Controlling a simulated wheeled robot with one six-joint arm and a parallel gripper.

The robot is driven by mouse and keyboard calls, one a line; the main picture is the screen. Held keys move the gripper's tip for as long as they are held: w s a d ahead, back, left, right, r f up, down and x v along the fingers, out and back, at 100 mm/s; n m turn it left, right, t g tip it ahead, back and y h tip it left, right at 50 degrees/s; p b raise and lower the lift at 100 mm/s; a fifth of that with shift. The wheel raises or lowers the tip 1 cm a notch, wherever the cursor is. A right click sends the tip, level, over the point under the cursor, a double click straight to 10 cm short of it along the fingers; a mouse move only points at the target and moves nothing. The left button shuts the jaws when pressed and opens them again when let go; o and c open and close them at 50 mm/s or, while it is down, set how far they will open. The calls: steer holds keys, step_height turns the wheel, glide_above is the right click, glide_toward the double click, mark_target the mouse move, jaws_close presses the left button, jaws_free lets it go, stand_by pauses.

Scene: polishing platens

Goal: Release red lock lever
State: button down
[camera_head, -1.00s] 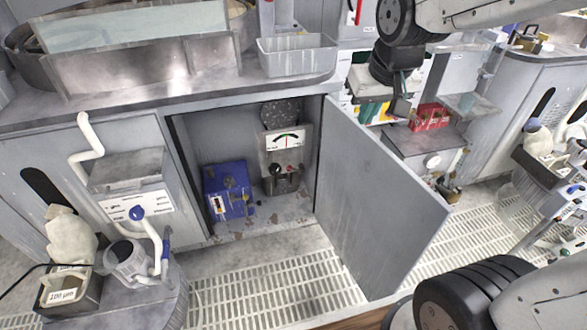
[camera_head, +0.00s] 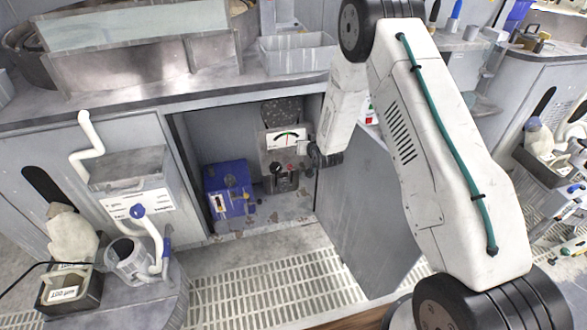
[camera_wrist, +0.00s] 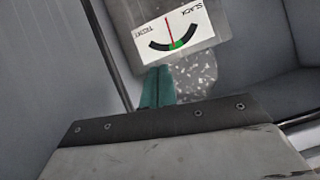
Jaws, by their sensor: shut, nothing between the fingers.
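The gauge panel (camera_head: 287,140) with a red needle and green zone stands at the back of the open cabinet. Below it is a grey unit (camera_head: 284,183) with small dark knobs and a small red spot (camera_head: 278,168) that may be the red lock lever; it is too small to be sure. My gripper (camera_head: 312,155) is at the cabinet's right opening, right of this unit and apart from it. In the wrist view the teal fingers of my gripper (camera_wrist: 158,86) are together and empty, below the upside-down gauge (camera_wrist: 176,32) marked TIGHT and SLACK. No lever shows there.
A blue box (camera_head: 229,190) stands left of the unit inside the cabinet (camera_head: 200,130). The open cabinet door (camera_head: 350,215) is right of the opening, partly behind my arm. The grated floor (camera_head: 270,285) in front is clear. A clear bin (camera_head: 297,52) stands on the counter above.

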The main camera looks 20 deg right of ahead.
step_height(320, 180, down, 13)
steer(key=s+t, duration=0.2)
steer(key=s, duration=0.1)
glide_toward(296, 168)
steer(key=w+a+r, duration=0.1)
steer(key=w+r, duration=0.3)
steer(key=shift+y, duration=0.3)
steer(key=w+f, duration=0.1)
steer(key=w+a+f, duration=0.1)
steer(key=f, duration=0.1)
steer(key=shift+w+a+f, duration=0.15)
steer(key=shift+w+f, duration=0.05)
steer(key=shift+f, duration=0.05)
